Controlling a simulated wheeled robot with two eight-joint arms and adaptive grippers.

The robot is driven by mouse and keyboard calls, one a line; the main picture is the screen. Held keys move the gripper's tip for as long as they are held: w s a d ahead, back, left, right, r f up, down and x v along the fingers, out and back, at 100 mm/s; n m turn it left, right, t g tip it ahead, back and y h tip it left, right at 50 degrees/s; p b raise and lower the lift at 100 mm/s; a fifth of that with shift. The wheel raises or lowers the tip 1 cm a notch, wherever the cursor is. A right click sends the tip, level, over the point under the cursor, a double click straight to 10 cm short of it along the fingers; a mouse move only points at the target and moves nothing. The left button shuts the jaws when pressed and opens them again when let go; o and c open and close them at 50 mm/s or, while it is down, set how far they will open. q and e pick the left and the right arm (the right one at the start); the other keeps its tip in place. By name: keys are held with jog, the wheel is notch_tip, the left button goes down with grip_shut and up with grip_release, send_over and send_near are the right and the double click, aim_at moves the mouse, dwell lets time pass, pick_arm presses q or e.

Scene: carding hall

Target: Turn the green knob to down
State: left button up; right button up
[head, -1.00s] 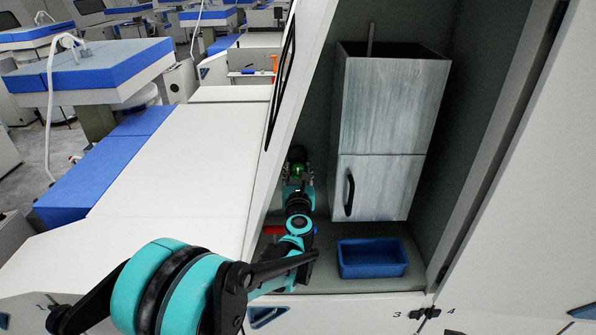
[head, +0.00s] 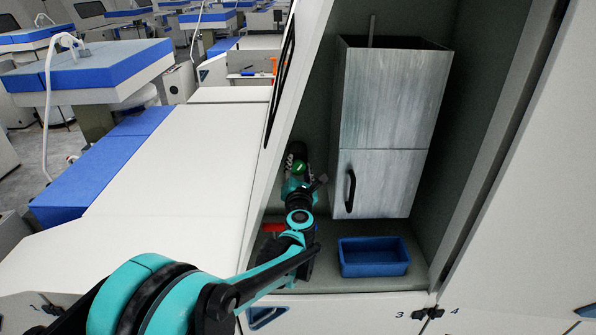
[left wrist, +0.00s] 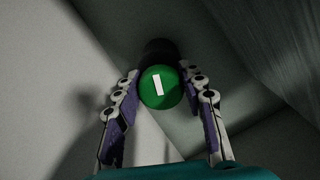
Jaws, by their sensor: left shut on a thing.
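The green knob (head: 299,168) is inside the open cabinet, at its left side, partly hidden by my left gripper (head: 298,160). In the left wrist view the knob (left wrist: 147,92) is a round green face with a white bar mark, on a dark round base. The bar runs nearly upright in that picture, its top leaning slightly left. My left gripper (left wrist: 160,80) has a finger on each side of the knob and is shut on it. My right gripper is not in view.
A grey box with a black-handled door (head: 385,183) hangs just right of my gripper. A blue bin (head: 374,270) sits on the cabinet floor. A red part (head: 272,228) lies beside my forearm, partly hidden. White cabinet panels stand on both sides.

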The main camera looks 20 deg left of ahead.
pick_arm(q)
jog(key=m+b, duration=0.1)
jog(key=m, duration=0.2)
jog(key=shift+f+m, duration=0.15)
jog(key=shift+m, duration=0.15)
jog(key=m+b, duration=0.1)
jog(key=m, duration=0.2)
jog(key=shift+d+m, duration=0.1)
jog(key=shift+m, duration=0.2)
jog(key=m+b, duration=0.1)
jog(key=m, duration=0.2)
jog(key=shift+f+m, duration=0.1)
jog(key=shift+m, duration=0.3)
jog(key=m+b, duration=0.1)
jog(key=m, duration=0.3)
jog(key=shift+f, duration=0.1)
jog(key=m+b, duration=0.1)
jog(key=m, duration=0.3)
jog(key=shift+f, duration=0.1)
jog(key=m, duration=0.3)
jog(key=shift+m, duration=0.3)
jog(key=m, duration=0.3)
jog(key=shift+f+m+b, duration=0.1)
jog(key=shift+m+b, duration=0.2)
jog(key=shift+b, duration=0.1)
jog(key=shift+s+a+m, duration=0.1)
jog(key=shift+a+m, duration=0.1)
jog(key=shift+m, duration=1.4)
